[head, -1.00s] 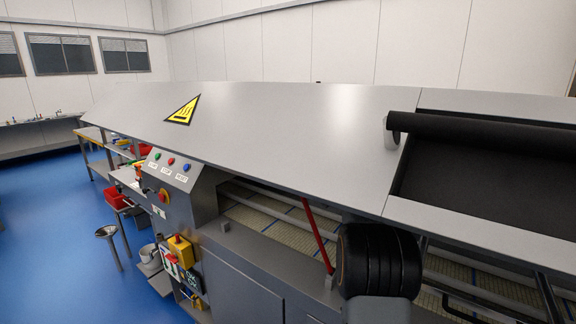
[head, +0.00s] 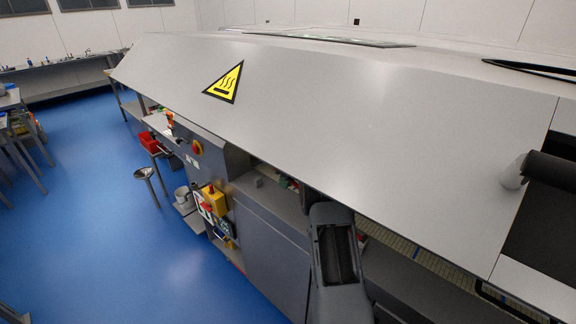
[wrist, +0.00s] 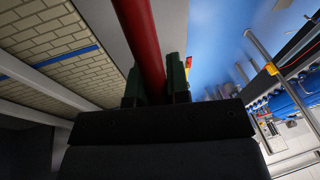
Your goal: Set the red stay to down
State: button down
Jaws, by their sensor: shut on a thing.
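The red stay (wrist: 143,40) is a red rod that runs from the top of the wrist view down between my fingers. My gripper (wrist: 157,82) is shut on it, with one dark green finger on each side. In the head view my arm reaches to the lower edge of the grey sloped hood (head: 330,120). My gripper and most of the stay are hidden there by the arm and the hood. I cannot tell where the stay's ends are.
A mesh conveyor bed (wrist: 45,40) with pale rails lies left in the wrist view. In the head view, a yellow box (head: 214,200) hangs on the machine's front, and a black roller (head: 560,178) sits right on the hood. Blue floor (head: 110,240) is open at left.

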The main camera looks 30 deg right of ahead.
jog(key=shift+g+h, duration=0.3)
jog(key=shift+g, duration=0.4)
jog(key=shift+w+d+p+x, duration=0.15)
jog(key=shift+p+x, duration=0.1)
jog(key=shift+x, duration=0.8)
jog(key=shift+w+d+p+x, duration=0.15)
jog(key=shift+p+x, duration=0.1)
jog(key=shift+x, duration=0.85)
jog(key=c, duration=1.1)
grip_release()
jog(key=v, duration=1.3)
jog(key=shift+r, duration=0.35)
jog(key=shift+d, duration=0.1)
